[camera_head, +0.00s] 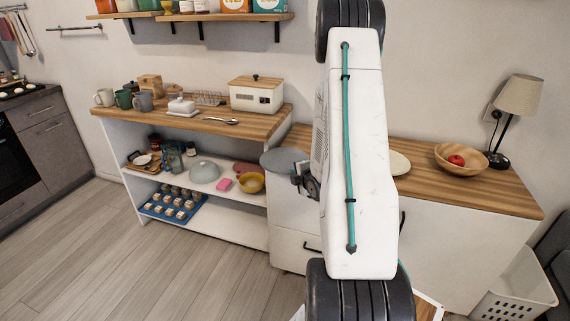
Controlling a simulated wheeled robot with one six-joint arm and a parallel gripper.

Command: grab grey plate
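A round grey plate (280,160) shows just left of my arm, over the left end of the lower wooden counter (430,188). Its right part is hidden behind my arm. My gripper (303,181) is dark and small in the head view, at the plate's near right edge, and is partly hidden by my arm. I cannot tell whether its fingers touch the plate, or whether they are open or shut. I also cannot tell whether the plate rests on the counter or is raised.
A cream plate (398,163) and a wooden bowl (469,162) with a red apple stand right of my arm. A lamp (515,110) stands behind. At left, a taller shelf unit (250,125) holds mugs, a bread box and bowls. The floor at front left is clear.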

